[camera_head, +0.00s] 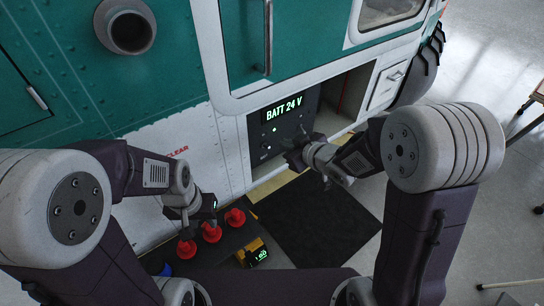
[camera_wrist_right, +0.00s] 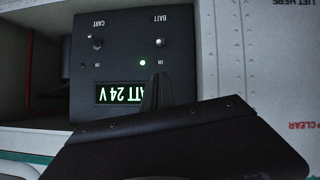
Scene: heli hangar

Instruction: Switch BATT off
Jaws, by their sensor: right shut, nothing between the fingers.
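The dark control panel (camera_wrist_right: 120,75) sits in an open bay of the helicopter and appears upside down in the right wrist view. Its display (camera_wrist_right: 120,93) reads BATT 24 V, also legible in the head view (camera_head: 282,108). The BATT switch (camera_wrist_right: 160,42) is a small metal toggle beside a lit green lamp (camera_wrist_right: 143,63); its lever position is too small to tell. My right gripper (camera_head: 300,158) is shut and empty in front of the panel; its fingers (camera_wrist_right: 157,90) cover part of the display's edge. My left gripper (camera_head: 187,222) hangs by the red objects, its jaws unclear.
The CART switch (camera_wrist_right: 97,43) is on the same panel. Several red knob-like objects (camera_head: 211,232) and a yellow device (camera_head: 252,252) are on a dark surface below. A black mat (camera_head: 315,215) lies on the floor. The bay door (camera_head: 388,85) is at right.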

